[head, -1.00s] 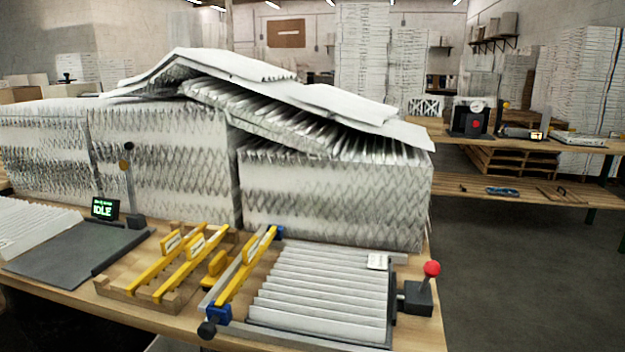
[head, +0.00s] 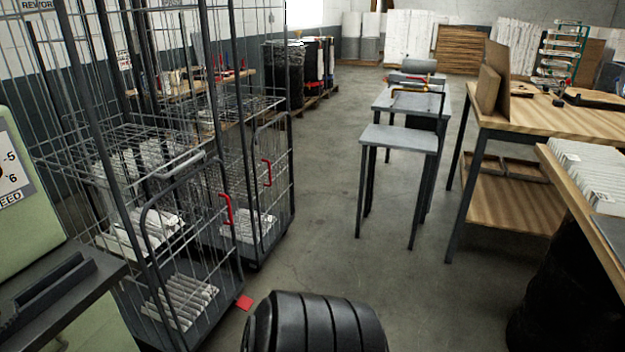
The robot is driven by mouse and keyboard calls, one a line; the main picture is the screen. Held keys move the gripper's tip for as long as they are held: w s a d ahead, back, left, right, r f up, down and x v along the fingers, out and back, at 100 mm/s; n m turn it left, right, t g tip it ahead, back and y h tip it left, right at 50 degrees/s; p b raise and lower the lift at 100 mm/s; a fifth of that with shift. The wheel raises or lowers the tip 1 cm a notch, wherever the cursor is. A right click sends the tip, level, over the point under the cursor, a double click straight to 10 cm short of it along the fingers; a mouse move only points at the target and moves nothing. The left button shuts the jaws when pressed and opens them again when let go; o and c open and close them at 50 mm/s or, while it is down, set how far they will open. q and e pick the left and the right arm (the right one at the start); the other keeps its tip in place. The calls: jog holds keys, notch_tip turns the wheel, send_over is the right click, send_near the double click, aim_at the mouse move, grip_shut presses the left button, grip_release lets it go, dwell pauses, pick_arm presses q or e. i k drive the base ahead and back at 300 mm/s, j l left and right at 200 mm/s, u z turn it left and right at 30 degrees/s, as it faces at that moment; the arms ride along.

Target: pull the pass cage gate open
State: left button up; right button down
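Two dark wire cages stand on the left in the head view. The nearer cage (head: 100,92) has a low front gate (head: 188,178) with a red handle (head: 227,209). The farther cage (head: 251,93) has a similar low gate (head: 289,140) with a red handle (head: 266,173). Both gates appear to stand closed across their cages, but the mesh overlaps and makes this hard to judge. White pleated filters lie inside both. A sign at the top left is cut off and reads "REWOR"; I cannot read which cage is the pass cage. Neither gripper is in view.
A green machine (head: 35,215) with a dark ledge stands at the near left. Small grey tables (head: 398,139) stand in the middle. Wooden benches (head: 560,122) line the right. Open floor (head: 320,220) runs between cages and tables.

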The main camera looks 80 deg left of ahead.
aim_at(284, 115)
jog(key=u, duration=3)
jog(key=i+l, duration=0.55)
jog(key=i, duration=0.3)
jog(key=i+l, duration=0.3)
jog(key=i+l+z, duration=0.05)
jog(key=i, duration=0.05)
